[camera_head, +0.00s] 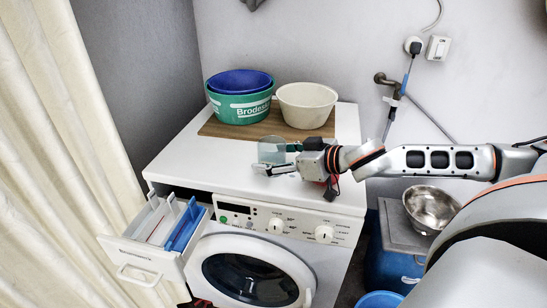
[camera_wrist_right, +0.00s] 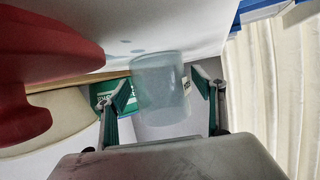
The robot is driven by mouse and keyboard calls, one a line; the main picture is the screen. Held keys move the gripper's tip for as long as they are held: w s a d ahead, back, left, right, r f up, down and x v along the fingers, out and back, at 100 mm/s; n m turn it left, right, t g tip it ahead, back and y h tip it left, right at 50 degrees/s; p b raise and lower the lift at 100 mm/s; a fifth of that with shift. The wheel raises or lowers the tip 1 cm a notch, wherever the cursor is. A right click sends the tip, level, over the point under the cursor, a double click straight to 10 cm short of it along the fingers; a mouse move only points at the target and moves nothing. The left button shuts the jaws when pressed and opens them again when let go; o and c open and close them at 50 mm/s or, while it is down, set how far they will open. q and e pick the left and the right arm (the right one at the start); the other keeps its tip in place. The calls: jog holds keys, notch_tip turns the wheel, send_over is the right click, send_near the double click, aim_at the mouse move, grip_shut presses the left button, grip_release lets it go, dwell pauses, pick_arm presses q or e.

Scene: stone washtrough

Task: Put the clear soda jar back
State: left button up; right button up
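The clear soda jar (camera_head: 270,150) is a see-through, faintly bluish cylinder over the front middle of the washing machine top. My right gripper (camera_head: 281,158) is around it, one finger on each side. My left gripper is not in view.
Behind the jar, a wooden board (camera_head: 215,127) carries a green tub (camera_head: 238,110) with a blue bowl (camera_head: 240,80) in it and a cream bowl (camera_head: 306,104). The detergent drawer (camera_head: 140,258) is pulled out at front left. The white top (camera_head: 185,165) is bare to the jar's left.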

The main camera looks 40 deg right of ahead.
aim_at(284, 154)
jog(key=shift+r, duration=0.1)
jog(key=shift+s+d+r+p, duration=0.25)
jog(key=shift+s+r+p, duration=0.5)
jog(key=shift+p, duration=0.25)
jog(key=shift+s+d+r+p, duration=0.15)
jog(key=shift+s+r+p, duration=0.1)
jog(key=shift+s+p, duration=0.4)
jog(key=shift+s+d+r+p, duration=0.1)
jog(key=shift+s+r+p, duration=0.05)
jog(key=shift+p, duration=0.35)
jog(key=shift+s+d+r+p, duration=0.1)
jog(key=shift+s+p, duration=0.15)
jog(key=shift+p, duration=0.15)
jog(key=shift+p+v, duration=0.9)
jog(key=shift+p, duration=0.25)
jog(key=shift+s+p, duration=0.35)
jog(key=shift+p+v, duration=0.95)
jog(key=shift+p, duration=0.15)
pick_arm(q)
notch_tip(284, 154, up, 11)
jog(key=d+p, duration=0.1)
jog(key=p, duration=0.1)
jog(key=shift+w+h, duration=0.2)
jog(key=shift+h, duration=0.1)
pick_arm(e)
jog(key=shift+f+v, duration=0.2)
jog(key=shift+v, duration=1.5)
